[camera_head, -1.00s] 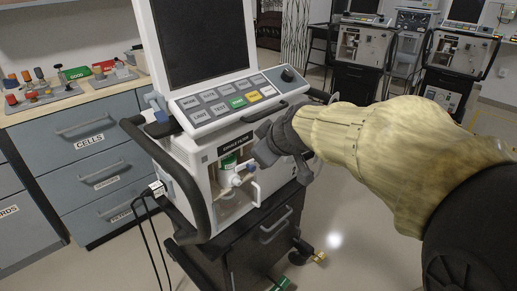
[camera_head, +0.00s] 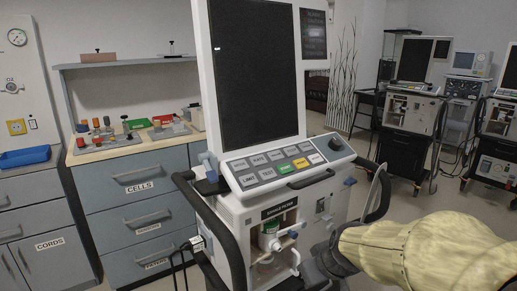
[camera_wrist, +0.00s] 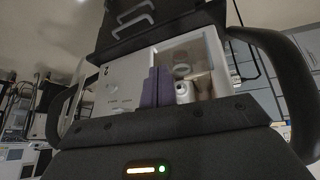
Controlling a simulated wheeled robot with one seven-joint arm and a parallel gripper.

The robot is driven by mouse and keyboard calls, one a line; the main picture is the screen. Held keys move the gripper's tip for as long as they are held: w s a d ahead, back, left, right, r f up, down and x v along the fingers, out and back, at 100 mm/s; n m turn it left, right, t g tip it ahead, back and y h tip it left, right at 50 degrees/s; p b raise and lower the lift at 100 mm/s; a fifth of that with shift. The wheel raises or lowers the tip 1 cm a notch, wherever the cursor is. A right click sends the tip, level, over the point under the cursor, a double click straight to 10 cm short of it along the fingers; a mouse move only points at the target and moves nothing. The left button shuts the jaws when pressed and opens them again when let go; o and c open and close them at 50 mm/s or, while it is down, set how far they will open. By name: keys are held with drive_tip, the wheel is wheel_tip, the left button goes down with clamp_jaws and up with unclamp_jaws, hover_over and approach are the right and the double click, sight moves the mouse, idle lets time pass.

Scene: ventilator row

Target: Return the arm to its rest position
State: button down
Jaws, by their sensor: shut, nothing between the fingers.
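My gripper (camera_head: 318,264) is low in the head view, in front of the near ventilator (camera_head: 335,205) and just right of its open front compartment (camera_head: 262,256). Only its dark end shows there; my cream-sleeved arm reaches in from the lower right. In the wrist view, my gripper's two purplish fingers (camera_wrist: 156,88) are together, with nothing between them. Behind them is the compartment with white fittings (camera_wrist: 184,92). In the head view, a green-and-white canister (camera_head: 269,237) and a white fitting (camera_head: 285,243) sit in the compartment. Whether my gripper touches the ventilator I cannot tell.
The ventilator has a black handle rail (camera_head: 215,235) at left and a tall dark screen (camera_head: 253,75). Blue-grey drawers (camera_head: 140,185) with a loaded worktop stand left. More ventilators (camera_head: 412,115) stand at the back right. Open floor (camera_head: 355,165) lies between.

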drive_tip(key=s+d+f+m+g+h, duration=0.1)
drive_tip(key=s+d+f+m+g, duration=0.2)
drive_tip(key=s+f, duration=0.65)
wheel_tip(320, 180, up, 32)
drive_tip(key=a+m+p, duration=0.1)
drive_tip(key=p, duration=3.1)
drive_tip(key=shift+w+a+f, duration=0.15)
drive_tip(key=shift+w, duration=0.1)
